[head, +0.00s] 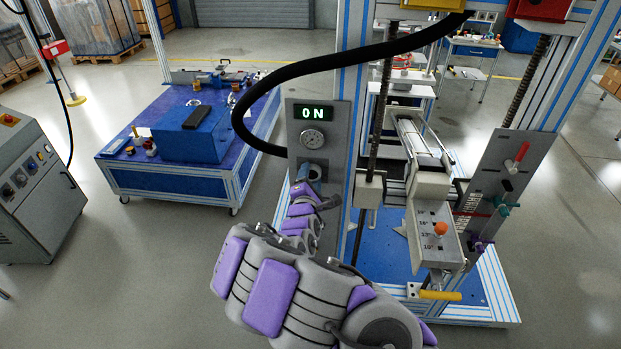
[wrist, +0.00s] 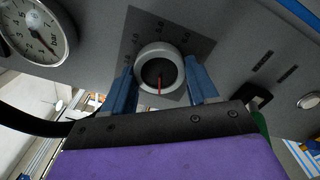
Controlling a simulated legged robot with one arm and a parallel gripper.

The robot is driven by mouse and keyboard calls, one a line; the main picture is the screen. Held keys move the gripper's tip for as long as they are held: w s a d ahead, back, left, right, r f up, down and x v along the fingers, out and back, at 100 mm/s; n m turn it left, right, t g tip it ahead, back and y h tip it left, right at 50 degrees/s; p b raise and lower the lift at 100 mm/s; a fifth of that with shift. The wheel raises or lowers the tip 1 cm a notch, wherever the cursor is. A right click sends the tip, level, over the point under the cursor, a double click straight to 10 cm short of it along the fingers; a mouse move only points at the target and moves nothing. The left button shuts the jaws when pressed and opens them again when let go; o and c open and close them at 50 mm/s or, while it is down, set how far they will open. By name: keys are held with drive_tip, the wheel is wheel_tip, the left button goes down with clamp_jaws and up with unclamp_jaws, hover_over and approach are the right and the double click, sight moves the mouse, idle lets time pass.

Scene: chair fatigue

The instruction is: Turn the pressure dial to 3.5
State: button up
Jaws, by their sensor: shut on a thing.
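The pressure dial (wrist: 160,72) is a round light-grey knob with a dark face and a red pointer line. The red line points toward the bottom of the wrist view. In the head view my gripper (head: 308,178) is at the grey panel (head: 318,112), below the gauge, and hides the dial.
A round bar gauge (wrist: 37,30) is left of the dial in the wrist view. The panel shows a green "ON" display (head: 313,112). A black hose (head: 330,62) loops beside the panel. A test frame with a lever box (head: 433,228) stands to the right, a blue cart (head: 170,182) to the left.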

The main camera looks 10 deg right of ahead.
drive_tip(key=shift+f, duration=0.1)
drive_tip(key=m, duration=0.7)
drive_tip(key=shift+s+f+m, duration=0.1)
drive_tip(key=shift+m, duration=0.2)
drive_tip(key=m+p, duration=0.1)
drive_tip(key=m, duration=0.2)
drive_tip(key=shift+d+m, duration=0.1)
drive_tip(key=shift+m, duration=0.2)
drive_tip(key=m, duration=0.3)
drive_tip(key=shift+m, duration=0.4)
drive_tip(key=m, duration=0.6)
drive_tip(key=shift+f, duration=0.1)
drive_tip(key=shift+m+b, duration=0.35)
drive_tip(key=shift+m, duration=1.15)
